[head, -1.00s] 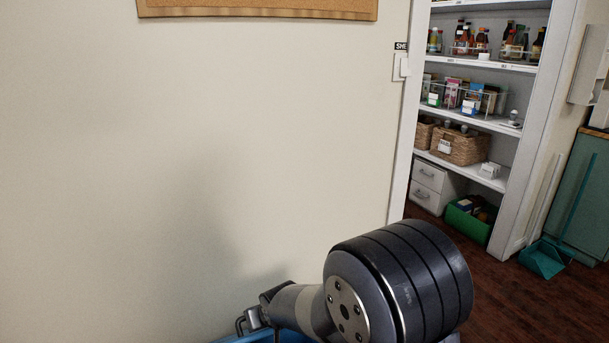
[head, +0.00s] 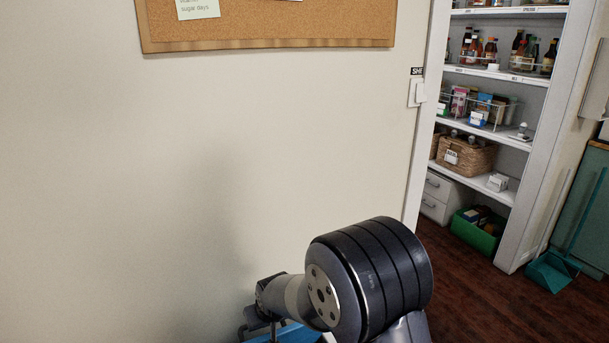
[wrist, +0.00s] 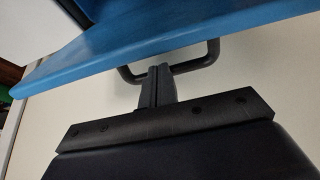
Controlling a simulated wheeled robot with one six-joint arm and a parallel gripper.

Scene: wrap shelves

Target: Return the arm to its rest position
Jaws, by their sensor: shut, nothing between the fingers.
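My arm (head: 370,280) shows at the bottom middle of the head view, bent in front of the pale wall, with a large dark ribbed joint nearest the camera. In the wrist view my gripper (wrist: 158,85) has its two dark fingers pressed together with nothing between them. The fingertips lie close to a dark bar handle (wrist: 200,62) beside a blue surface (wrist: 150,45); whether they touch it cannot be told. The gripper's fingers are not clear in the head view. A bit of the blue surface (head: 290,334) shows below the arm there.
A cork board (head: 270,22) hangs on the wall (head: 120,180). Right of a white doorway are shelves (head: 490,134) with bottles, boxes and wicker baskets (head: 468,155). A green crate (head: 478,230) and a teal dustpan (head: 552,270) stand on the dark wood floor (head: 480,310), which is open in front.

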